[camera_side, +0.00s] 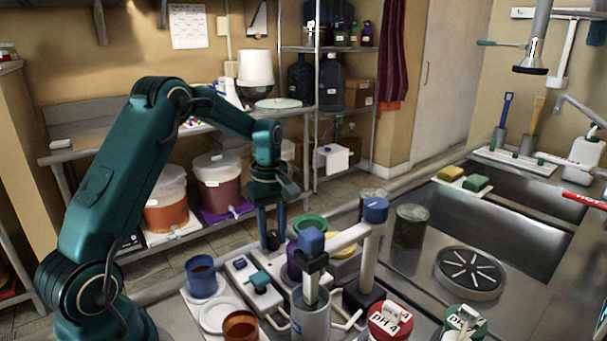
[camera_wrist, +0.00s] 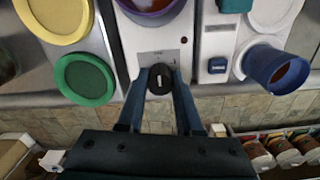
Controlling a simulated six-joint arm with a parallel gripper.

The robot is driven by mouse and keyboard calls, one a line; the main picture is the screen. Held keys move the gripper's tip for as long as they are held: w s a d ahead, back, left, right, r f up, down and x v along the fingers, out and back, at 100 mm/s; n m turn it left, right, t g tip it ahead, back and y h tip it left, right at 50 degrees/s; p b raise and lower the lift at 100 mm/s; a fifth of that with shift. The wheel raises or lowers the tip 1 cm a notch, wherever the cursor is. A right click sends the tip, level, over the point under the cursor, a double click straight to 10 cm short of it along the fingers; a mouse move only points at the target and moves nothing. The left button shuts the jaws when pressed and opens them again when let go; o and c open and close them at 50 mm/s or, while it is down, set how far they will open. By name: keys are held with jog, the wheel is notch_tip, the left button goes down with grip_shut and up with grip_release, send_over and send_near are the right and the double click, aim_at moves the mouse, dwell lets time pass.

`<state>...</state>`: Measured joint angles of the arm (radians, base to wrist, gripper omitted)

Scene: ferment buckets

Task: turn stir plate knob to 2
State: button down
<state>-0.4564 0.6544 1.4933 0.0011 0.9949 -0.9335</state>
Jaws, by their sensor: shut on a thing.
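The stir plate (camera_wrist: 152,42) is a pale grey unit with a small printed label in the wrist view. A vessel with a purple rim (camera_wrist: 150,8) stands on it. Its knob (camera_wrist: 160,79) is round and black with a short white mark that lies nearly upright in the picture. The dial numbers are too small to read. My gripper (camera_wrist: 160,76) is shut on the knob, one finger on each side.
Beside the stir plate is another white device (camera_wrist: 218,66) with a blue switch. A blue cup (camera_wrist: 275,68) stands next to it. Red pH 4 jar (camera_side: 388,322) stands in the foreground.

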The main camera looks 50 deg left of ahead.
jog(key=m, duration=0.5)
jog(key=shift+m, duration=0.4)
jog(key=m, duration=1.7)
jog(key=shift+r+m, duration=0.1)
jog(key=shift+m, duration=0.2)
jog(key=c, duration=0.6)
grip_release()
